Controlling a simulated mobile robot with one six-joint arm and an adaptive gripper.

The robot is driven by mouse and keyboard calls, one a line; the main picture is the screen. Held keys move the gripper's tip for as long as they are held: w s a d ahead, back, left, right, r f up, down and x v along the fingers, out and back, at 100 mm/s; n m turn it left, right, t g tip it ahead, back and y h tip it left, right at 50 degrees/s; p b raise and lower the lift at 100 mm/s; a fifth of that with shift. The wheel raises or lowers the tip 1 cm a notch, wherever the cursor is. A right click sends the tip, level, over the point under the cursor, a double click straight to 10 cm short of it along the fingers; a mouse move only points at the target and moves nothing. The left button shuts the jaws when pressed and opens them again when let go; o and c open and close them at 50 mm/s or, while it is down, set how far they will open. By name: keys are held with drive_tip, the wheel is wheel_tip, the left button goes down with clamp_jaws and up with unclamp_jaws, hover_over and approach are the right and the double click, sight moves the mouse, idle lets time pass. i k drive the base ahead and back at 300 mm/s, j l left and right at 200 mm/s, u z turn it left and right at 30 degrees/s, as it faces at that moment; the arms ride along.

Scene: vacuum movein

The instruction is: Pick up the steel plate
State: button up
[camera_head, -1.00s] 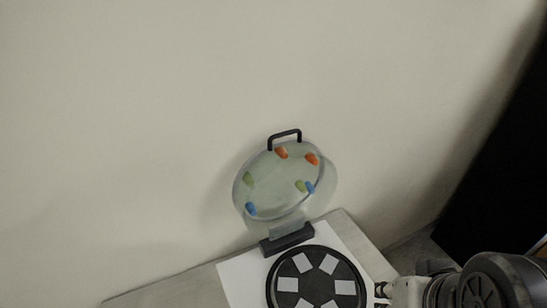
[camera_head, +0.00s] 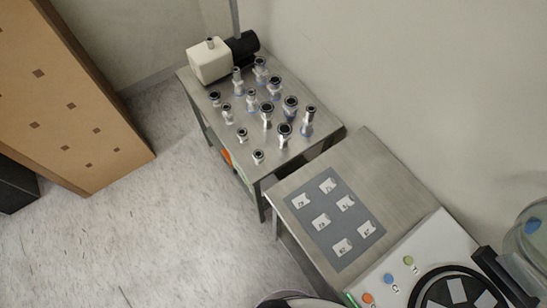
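No single object stands out clearly as the steel plate. Several small pale square pieces (camera_head: 321,221) with dark marks lie flat in two rows on a dark grey mat (camera_head: 329,200). The mat lies on a metal-topped table (camera_head: 388,171). A black round disc (camera_head: 421,290) with pale pads is cut off at the bottom right. My gripper is not in view.
A second metal table (camera_head: 196,84) holds several upright metal fittings (camera_head: 266,115) and a white-and-black pump (camera_head: 209,62). A white panel (camera_head: 443,238) carries coloured buttons beside the disc. A clear domed lid (camera_head: 533,235) is at the right edge. Open floor (camera_head: 130,225) lies left.

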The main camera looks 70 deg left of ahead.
sight(303, 199)
drive_tip(key=u, duration=2.25)
drive_tip(key=k+l+z, duration=0.1)
drive_tip(key=z, duration=2.15)
drive_tip(key=u, duration=2.35)
drive_tip(key=i+j, duration=0.1)
drive_tip(key=j, duration=0.15)
drive_tip(key=i+j+z, duration=0.2)
drive_tip(key=j, duration=0.15)
drive_tip(key=i+j+z, duration=0.15)
drive_tip(key=j, duration=0.2)
drive_tip(key=i+j+z, duration=0.2)
drive_tip(key=j, duration=0.15)
drive_tip(key=j+z, duration=0.15)
drive_tip(key=j, duration=0.25)
